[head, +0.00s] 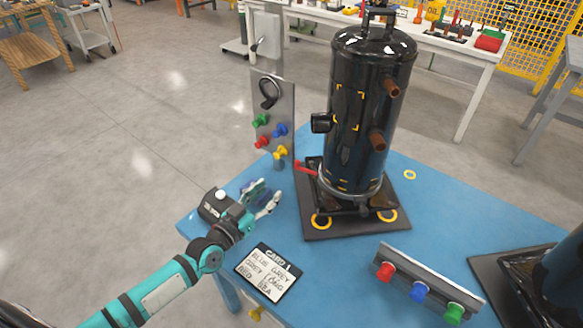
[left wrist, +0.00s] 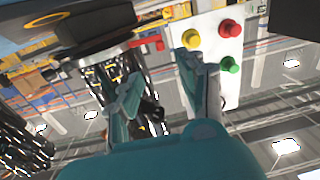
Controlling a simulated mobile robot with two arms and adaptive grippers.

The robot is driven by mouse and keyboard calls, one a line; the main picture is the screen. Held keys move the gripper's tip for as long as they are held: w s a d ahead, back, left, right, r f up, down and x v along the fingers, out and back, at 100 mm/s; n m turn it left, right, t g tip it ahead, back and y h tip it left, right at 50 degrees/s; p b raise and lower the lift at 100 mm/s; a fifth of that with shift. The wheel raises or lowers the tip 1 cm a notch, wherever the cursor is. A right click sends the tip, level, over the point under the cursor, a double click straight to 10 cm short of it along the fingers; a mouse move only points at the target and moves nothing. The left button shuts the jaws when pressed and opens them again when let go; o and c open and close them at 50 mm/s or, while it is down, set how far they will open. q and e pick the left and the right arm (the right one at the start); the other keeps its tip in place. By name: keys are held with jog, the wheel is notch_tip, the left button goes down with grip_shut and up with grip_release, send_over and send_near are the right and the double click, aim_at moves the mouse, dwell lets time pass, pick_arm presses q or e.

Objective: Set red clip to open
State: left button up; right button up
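The red clip (head: 305,168) is a small red lever at the left edge of the black compressor's dark base plate (head: 350,222). It sticks out to the left of the compressor (head: 370,110). My left gripper (head: 267,196) is left of the clip and apart from it, above the blue table. In the left wrist view the two fingers (left wrist: 162,72) stand apart with nothing between them. The clip (left wrist: 148,44) shows beyond the finger tips there, at the edge of the dark base. My right gripper is not in view.
An upright grey panel (head: 286,100) with coloured knobs stands behind my left gripper. A card (head: 267,272) lies in front on the blue table (head: 440,205). A low panel with red, blue and green buttons (head: 420,290) stands front right. A second dark unit (head: 530,280) is at the right edge.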

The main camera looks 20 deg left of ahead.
aim_at(296, 165)
pick_arm(q)
jog(key=b+x, duration=0.1)
jog(key=x, duration=1.1)
jog(key=shift+w+b, duration=0.3)
grip_shut()
